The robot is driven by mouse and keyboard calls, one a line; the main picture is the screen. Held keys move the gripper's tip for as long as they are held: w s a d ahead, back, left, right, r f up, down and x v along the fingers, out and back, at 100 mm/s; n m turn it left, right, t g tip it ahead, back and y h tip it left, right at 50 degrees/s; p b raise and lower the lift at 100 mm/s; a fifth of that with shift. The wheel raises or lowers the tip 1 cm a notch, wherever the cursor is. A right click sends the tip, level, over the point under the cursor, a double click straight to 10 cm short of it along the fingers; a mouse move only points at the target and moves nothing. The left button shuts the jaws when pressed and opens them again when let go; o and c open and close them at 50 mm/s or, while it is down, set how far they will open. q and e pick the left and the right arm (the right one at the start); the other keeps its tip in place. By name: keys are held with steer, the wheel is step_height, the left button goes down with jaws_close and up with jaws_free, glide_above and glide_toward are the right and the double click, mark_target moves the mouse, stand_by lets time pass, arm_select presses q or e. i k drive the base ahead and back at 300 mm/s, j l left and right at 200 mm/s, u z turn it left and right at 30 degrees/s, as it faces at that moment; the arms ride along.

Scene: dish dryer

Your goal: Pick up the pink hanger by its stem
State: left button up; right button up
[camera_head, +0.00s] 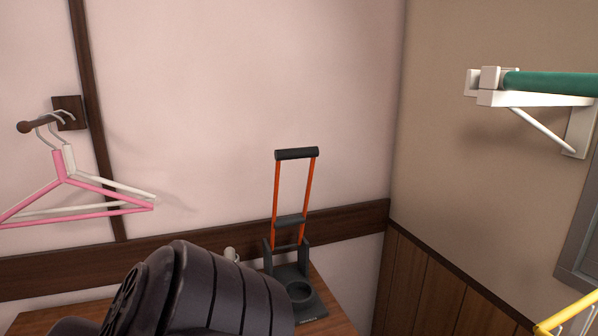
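The pink hanger (70,183) hangs at the left on a wooden peg (40,126) that sticks out from the wall. Its metal hook goes over the peg, and its short pink stem stands just below the hook. Its left end reaches the picture's edge. A white hanger (115,187) hangs on the same peg, close behind and partly hidden by the pink one. Neither of my grippers is in view. A dark rounded arm part, which looks like mine, fills the bottom left, below and to the right of the hangers.
A dark stand with orange rods (313,200) and a black top handle stands on a wooden surface (335,318). A green rod (550,84) rests on a white wall bracket (535,99) at upper right. A yellow rack (570,315) shows at lower right. The wall between is clear.

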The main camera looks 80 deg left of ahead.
mark_target(57, 157)
steer(key=u, duration=3.75)
steer(key=i+j+z, duration=0.25)
steer(key=j+z, duration=0.15)
steer(key=j, duration=0.45)
steer(key=i+j+z, duration=0.1)
steer(key=j+z, duration=0.25)
steer(key=j, duration=0.55)
steer(key=j+z, duration=0.4)
steer(key=j, duration=0.5)
